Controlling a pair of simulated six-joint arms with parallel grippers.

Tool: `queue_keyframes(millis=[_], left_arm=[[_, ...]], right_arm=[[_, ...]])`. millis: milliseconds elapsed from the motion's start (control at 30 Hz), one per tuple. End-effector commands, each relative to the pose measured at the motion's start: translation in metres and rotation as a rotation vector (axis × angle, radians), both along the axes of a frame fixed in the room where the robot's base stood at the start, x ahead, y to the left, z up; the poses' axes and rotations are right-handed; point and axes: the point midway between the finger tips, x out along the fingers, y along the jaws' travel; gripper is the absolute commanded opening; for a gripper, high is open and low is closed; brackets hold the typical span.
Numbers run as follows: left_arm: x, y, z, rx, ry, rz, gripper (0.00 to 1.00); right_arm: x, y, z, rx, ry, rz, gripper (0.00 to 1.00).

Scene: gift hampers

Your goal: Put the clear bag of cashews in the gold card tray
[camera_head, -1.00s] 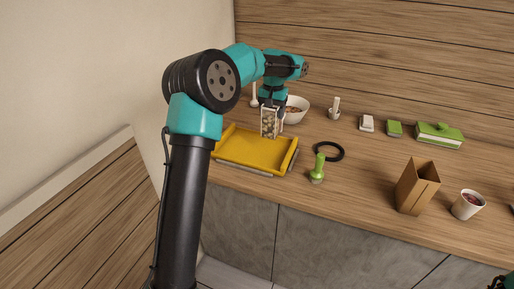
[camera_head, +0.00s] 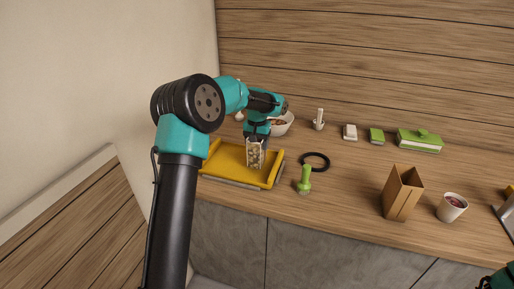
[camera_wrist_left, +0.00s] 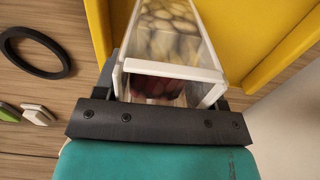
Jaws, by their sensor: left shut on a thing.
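The clear bag of cashews (camera_head: 255,157) is a see-through pack with pale nuts inside. My left gripper (camera_head: 257,141) is shut on its upper end and holds it upright. In the left wrist view the bag (camera_wrist_left: 170,38) sits between the fingers, with a white rim at its near end. The gold card tray (camera_head: 222,162) is a shallow yellow tray on the counter at the left. The bag is over the tray's right part, low down; I cannot tell whether it touches the floor. The tray also shows in the wrist view (camera_wrist_left: 262,40). My right gripper's fingers are not visible.
A bowl (camera_head: 284,125) stands behind the tray. A black ring (camera_head: 326,166) and a green-handled stamper (camera_head: 304,181) are to the right. A brown paper bag (camera_head: 400,193) and a white cup (camera_head: 451,208) stand farther right. A green box (camera_head: 419,142) is at the back.

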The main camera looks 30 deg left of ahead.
Motion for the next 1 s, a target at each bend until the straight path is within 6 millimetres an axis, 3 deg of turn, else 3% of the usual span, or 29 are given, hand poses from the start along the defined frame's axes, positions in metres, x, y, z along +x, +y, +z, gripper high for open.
queue_keyframes(millis=[133, 567, 600, 833, 1000], left_arm=[[0.000, 0.000, -0.017, 0.001, 0.001, 0.000, 0.33], [0.000, 0.000, -0.021, 0.000, -0.001, 0.000, 0.33], [0.000, 0.000, -0.021, 0.000, -0.001, 0.000, 0.68], [0.000, 0.000, -0.021, 0.000, -0.001, 0.000, 0.89], [0.000, 0.000, -0.021, 0.000, -0.001, 0.000, 0.89]], right_arm=[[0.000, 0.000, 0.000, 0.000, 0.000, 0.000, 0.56], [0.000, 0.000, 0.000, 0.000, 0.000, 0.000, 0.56], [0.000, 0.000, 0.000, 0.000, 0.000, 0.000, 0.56], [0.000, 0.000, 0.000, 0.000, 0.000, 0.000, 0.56], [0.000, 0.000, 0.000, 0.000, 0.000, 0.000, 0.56]])
